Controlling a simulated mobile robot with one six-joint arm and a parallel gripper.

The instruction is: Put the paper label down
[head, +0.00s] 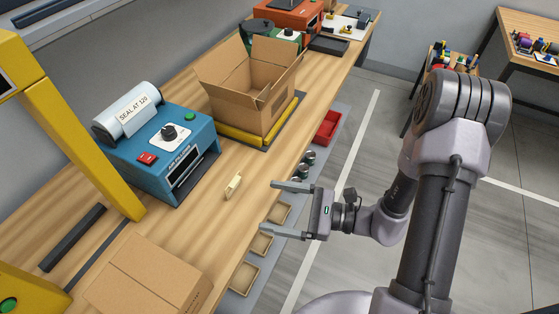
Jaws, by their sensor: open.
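A white paper label (138,107) printed "SEAL AT 120" rests against the white roll on top of the blue air pillow machine (180,150), at the left of the bench. My gripper (268,207) is open and empty, its two fingers pointing left over the bench's front edge. It is well apart from the label, to its right and nearer the front. A small cream-coloured piece (233,186) lies on the bench just left of the fingers. I cannot tell exactly what it is.
An open cardboard box (250,85) stands on a yellow-edged platform behind. A flat carton (150,275) lies at the front. A yellow frame (75,120) rises at left. Small trays (244,278) and a red bin (327,127) line the bench edge. Bare wood surrounds the cream piece.

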